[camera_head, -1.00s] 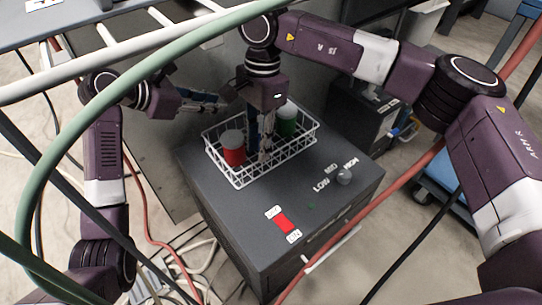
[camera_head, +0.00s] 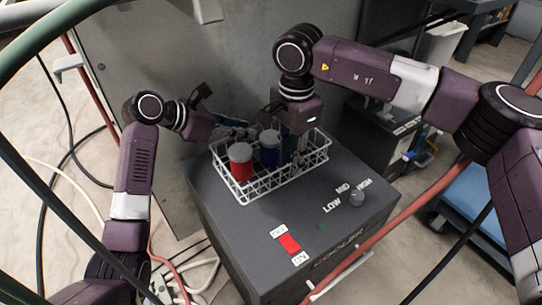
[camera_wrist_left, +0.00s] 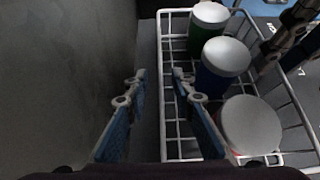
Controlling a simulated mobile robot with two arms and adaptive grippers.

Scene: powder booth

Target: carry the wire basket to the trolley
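The white wire basket (camera_head: 282,180) stands on the dark grey cooler (camera_head: 235,215). It holds a red jar (camera_head: 241,164), a blue jar (camera_head: 269,150) and a green jar, all with pale lids; the green jar (camera_wrist_left: 203,30) shows best in the left wrist view. My left gripper (camera_head: 228,132) is at the basket's far left side. In the left wrist view its fingers (camera_wrist_left: 162,95) are spread apart, one on each side of the basket's rim, with nothing between them but that rim. My right gripper (camera_head: 299,140) points down at the basket's right end; its fingertips are mostly hidden.
A blue trolley-like cart (camera_head: 475,200) stands at the right. A red hose runs between cooler and cart. A grey panel (camera_head: 150,90) rises behind the basket.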

